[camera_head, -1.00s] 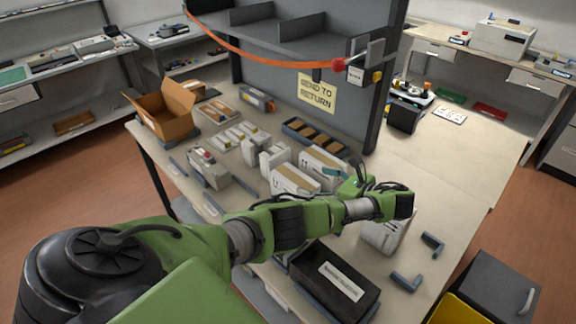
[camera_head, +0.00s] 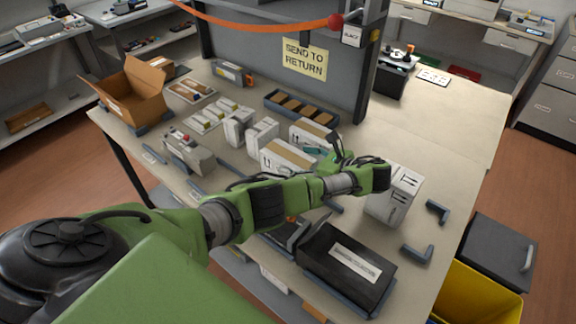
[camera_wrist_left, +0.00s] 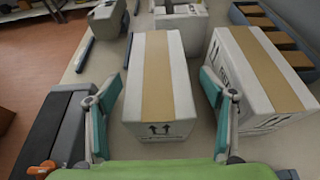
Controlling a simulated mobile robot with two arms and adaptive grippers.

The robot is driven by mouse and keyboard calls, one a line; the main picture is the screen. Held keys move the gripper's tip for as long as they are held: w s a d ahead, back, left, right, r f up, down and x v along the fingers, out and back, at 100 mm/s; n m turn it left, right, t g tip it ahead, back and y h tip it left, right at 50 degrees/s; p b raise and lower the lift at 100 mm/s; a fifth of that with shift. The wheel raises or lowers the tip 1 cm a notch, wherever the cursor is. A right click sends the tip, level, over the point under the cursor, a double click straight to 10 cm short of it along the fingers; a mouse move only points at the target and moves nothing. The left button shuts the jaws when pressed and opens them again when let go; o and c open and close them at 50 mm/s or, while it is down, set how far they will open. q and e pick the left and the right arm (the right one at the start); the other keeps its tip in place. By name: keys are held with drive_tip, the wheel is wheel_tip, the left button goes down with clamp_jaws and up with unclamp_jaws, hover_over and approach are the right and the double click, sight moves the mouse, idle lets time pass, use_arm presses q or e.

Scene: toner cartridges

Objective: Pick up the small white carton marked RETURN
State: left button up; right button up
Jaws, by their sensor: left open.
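Several white cartons stand on the workbench; no RETURN mark is readable on them. A white carton with a brown tape strip (camera_wrist_left: 158,88) lies between the fingers of my open left gripper (camera_wrist_left: 160,98), with gaps on both sides. In the head view that carton (camera_head: 288,156) is left of my gripper (camera_head: 326,152). A second taped carton (camera_wrist_left: 258,78) stands just right of the right finger and also shows behind my gripper in the head view (camera_head: 312,131). A taller white carton (camera_head: 395,192) stands beyond my wrist, partly hidden. My right gripper is out of view.
Smaller white boxes (camera_head: 263,135), a blue tray of brown items (camera_head: 302,108) and a grey device (camera_head: 188,152) stand nearby. A black bin (camera_head: 346,268) and grey brackets (camera_head: 418,254) are nearer the front.

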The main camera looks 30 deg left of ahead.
sight(288, 159)
use_arm(q)
drive_tip(key=x, duration=0.3)
drive_tip(key=shift+s+a, duration=0.15)
drive_tip(key=shift+a, duration=0.25)
drive_tip(key=shift+d, duration=0.1)
drive_tip(key=c, duration=1.5)
